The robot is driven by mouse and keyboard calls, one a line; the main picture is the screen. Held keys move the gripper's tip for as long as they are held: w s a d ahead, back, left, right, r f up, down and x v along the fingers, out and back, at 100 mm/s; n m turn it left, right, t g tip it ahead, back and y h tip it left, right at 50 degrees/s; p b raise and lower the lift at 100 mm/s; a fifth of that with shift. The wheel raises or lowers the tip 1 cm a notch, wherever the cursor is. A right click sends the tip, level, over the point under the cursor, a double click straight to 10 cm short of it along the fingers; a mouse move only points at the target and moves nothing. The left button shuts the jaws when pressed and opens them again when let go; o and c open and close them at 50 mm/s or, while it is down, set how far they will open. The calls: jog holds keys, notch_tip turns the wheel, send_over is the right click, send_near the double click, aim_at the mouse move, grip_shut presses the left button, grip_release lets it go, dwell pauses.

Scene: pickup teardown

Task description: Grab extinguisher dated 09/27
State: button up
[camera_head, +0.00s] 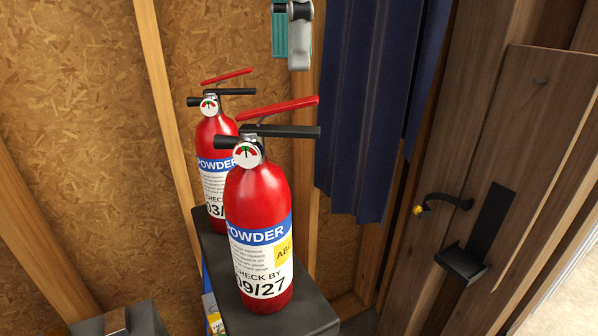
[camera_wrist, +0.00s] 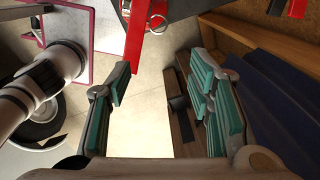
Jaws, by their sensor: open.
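The extinguisher marked "CHECK BY 09/27" (camera_head: 262,200) is red with a blue "POWDER" band, black handle and red lever. It stands upright in front on a dark stand in the head view. A second red extinguisher (camera_head: 212,135) stands behind it to the left, its date partly hidden and starting "03/". My gripper (camera_head: 292,45) shows only in part at the top edge of the head view, above the extinguishers and apart from them. In the wrist view my gripper (camera_wrist: 163,95) is open, with teal pads and nothing between them. A red strip (camera_wrist: 135,30) shows beyond it; I cannot tell which thing it belongs to.
The dark stand (camera_head: 312,318) carries both extinguishers. A dark blue corrugated sheet (camera_head: 365,110) hangs behind to the right. A wooden door (camera_head: 535,160) with a black latch (camera_head: 465,262) is at the right. A grey box (camera_head: 140,318) is at the lower left.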

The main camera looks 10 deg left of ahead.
aim_at(247, 101)
jog(key=a+r, duration=0.1)
jog(key=s+a+r+m, duration=0.1)
jog(key=a, duration=0.1)
jog(key=s+a+r+m+p, duration=0.1)
jog(key=shift+s+a+r+g, duration=0.15)
jog(key=shift+s+a+g, duration=0.1)
jog(key=shift+a+g, duration=0.1)
jog(key=shift+a+m, duration=0.1)
jog(key=shift+m, duration=0.2)
notch_tip(247, 101, down, 9)
jog(key=shift+r+b, duration=0.2)
jog(key=shift+b, duration=0.2)
jog(key=shift+s+d+f, duration=0.15)
jog(key=shift+f, duration=1.15)
jog(key=shift+s+d+f, duration=0.15)
jog(key=shift+f, duration=1.15)
jog(key=shift+c, duration=0.2)
grip_shut()
jog(key=shift+r, duration=0.15)
